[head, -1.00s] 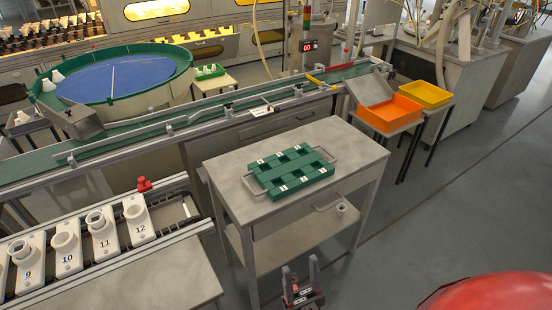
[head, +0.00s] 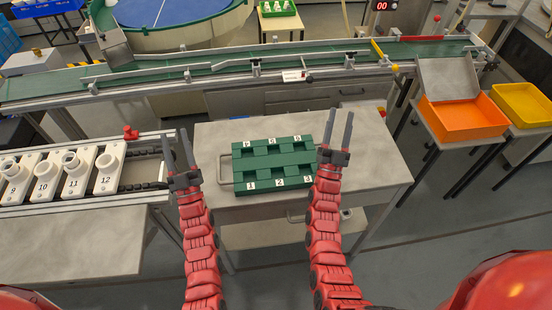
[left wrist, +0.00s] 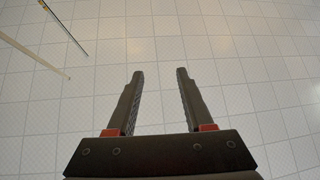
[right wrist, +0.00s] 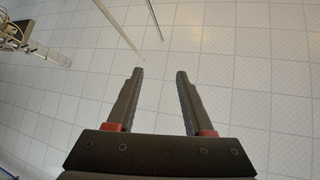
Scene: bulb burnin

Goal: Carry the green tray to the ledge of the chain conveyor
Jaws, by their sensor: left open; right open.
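The green tray (head: 274,161) with numbered pockets lies flat on a grey cart top (head: 375,165). Its left metal handle (head: 224,168) shows; the right handle is mostly hidden behind my right gripper and arm. My left gripper (head: 177,138) is open and empty, raised left of the tray. My right gripper (head: 340,116) is open and empty, by the tray's right side in the picture.
White numbered holders (head: 105,170) stand on the chain conveyor, with a red button (head: 130,132) at its far end. A green belt conveyor (head: 215,72) runs behind the cart. An orange bin (head: 462,119) and a yellow bin (head: 523,103) stand at right. Floor is clear right of the cart.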

